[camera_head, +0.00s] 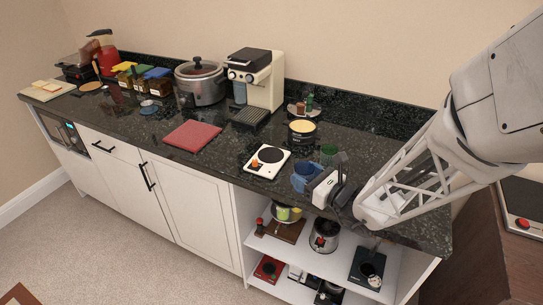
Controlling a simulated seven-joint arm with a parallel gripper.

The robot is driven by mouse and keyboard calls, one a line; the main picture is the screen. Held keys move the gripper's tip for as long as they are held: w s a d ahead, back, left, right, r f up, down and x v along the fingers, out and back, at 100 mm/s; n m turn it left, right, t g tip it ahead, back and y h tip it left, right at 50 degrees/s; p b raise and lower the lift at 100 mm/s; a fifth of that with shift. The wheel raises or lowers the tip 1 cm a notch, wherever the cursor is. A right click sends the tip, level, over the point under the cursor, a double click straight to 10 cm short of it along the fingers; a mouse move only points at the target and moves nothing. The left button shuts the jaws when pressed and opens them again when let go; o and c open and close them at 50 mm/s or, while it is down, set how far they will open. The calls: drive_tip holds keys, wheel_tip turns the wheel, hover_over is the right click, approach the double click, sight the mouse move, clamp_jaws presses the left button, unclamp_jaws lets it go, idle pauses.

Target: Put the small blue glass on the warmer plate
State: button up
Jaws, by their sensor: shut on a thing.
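A blue glass (302,173) is at the fingers of my gripper (312,186), towards the right of the counter. My gripper is shut on this glass, though its fingers partly hide it. I cannot tell whether the glass touches the counter. The warmer plate (279,168) is a white square unit with a round black disc and a small orange-red knob. It lies on the counter just left of the glass, and its disc is bare.
A green glass (329,153) stands just behind the blue glass. A black tin with a yellow top (302,133) stands behind the warmer. A red board (193,136) lies to the left, and a coffee machine (262,83) stands at the back. Open shelves (337,262) are below the counter.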

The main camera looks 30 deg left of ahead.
drive_tip(key=w+a+r+m+t, duration=0.1)
drive_tip(key=a, duration=0.5)
drive_tip(key=shift+w+a, duration=0.25)
drive_tip(key=shift+a, duration=0.1)
hover_over(272, 156)
drive_tip(key=shift+s+d+f, duration=0.15)
drive_tip(key=shift+f, duration=0.25)
drive_tip(key=shift+s+d+f, duration=0.15)
drive_tip(key=shift+f, duration=0.2)
idle(0.4)
drive_tip(key=shift+w+a, duration=0.25)
drive_tip(key=shift+w, duration=0.05)
drive_tip(key=shift+f, duration=1.8)
drive_tip(key=shift+f, duration=0.15)
drive_tip(key=o, duration=1)
